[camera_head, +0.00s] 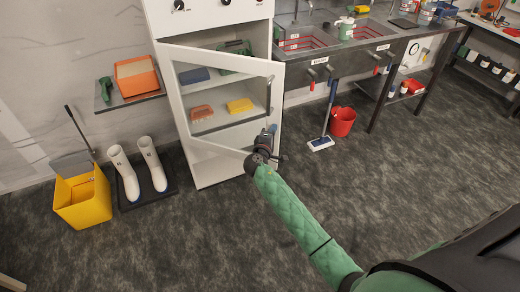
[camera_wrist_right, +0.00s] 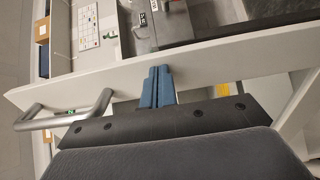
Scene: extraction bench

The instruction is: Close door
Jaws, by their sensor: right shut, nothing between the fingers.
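The cabinet door (camera_head: 225,59) is a white frame around a clear pane. It stands ajar in front of the white cabinet (camera_head: 208,14), with shelves visible through it. A grey bar handle (camera_head: 269,95) is on its right side. In the right wrist view the door frame (camera_wrist_right: 215,62) crosses the picture, with the handle (camera_wrist_right: 64,122) at left. My right gripper (camera_head: 273,128) is at the door's lower right edge, below the handle. Its blue fingers (camera_wrist_right: 156,88) are shut and empty, at the frame; contact is unclear. My left gripper is not in view.
A sink bench (camera_head: 335,58) stands right of the cabinet, with a mop (camera_head: 326,125) and red bucket (camera_head: 342,121) below. White boots (camera_head: 124,172) and a yellow bin (camera_head: 84,197) stand left. Orange and yellow items are on the cabinet shelves. The floor in front is clear.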

